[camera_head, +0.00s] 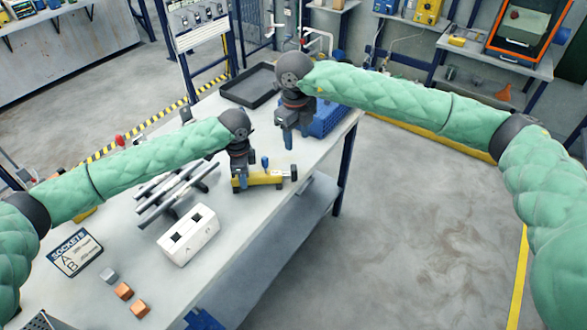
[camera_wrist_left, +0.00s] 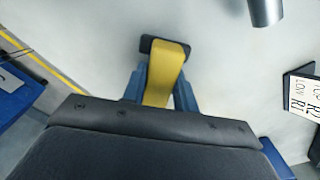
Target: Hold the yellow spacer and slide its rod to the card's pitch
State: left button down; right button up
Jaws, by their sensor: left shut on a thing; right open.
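The yellow spacer (camera_head: 268,179) is near the right edge of the table, with a dark end piece (camera_head: 294,172) at its right and a small blue knob (camera_head: 265,161) on top. My left gripper (camera_head: 239,182) is shut on its left part. In the left wrist view the yellow body (camera_wrist_left: 164,72) lies between the blue fingers of my left gripper (camera_wrist_left: 160,92). My right gripper (camera_head: 288,140) is open and empty, above and beyond the spacer, apart from it. A lettered card (camera_wrist_left: 302,92) shows partly at the right of the wrist view; its text is only partly readable.
A rack of metal bars (camera_head: 163,190) stands left of the spacer. A white two-socket block (camera_head: 188,237), a SOCKETS card (camera_head: 75,252) and small copper (camera_head: 124,291) and grey blocks (camera_head: 108,274) are nearer. A blue crate (camera_head: 328,119) and black tray (camera_head: 236,92) are at the back.

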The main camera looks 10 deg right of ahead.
aim_at(294, 167)
jog(key=f+n, duration=0.3)
jog(key=f, duration=0.1)
jog(key=f+n, duration=0.3)
jog(key=f, duration=0.1)
jog(key=f+n, duration=0.4)
jog(key=shift+s+a+f, duration=0.25)
jog(key=shift+a+f, duration=0.1)
jog(key=shift+a, duration=0.05)
dwell(0.3)
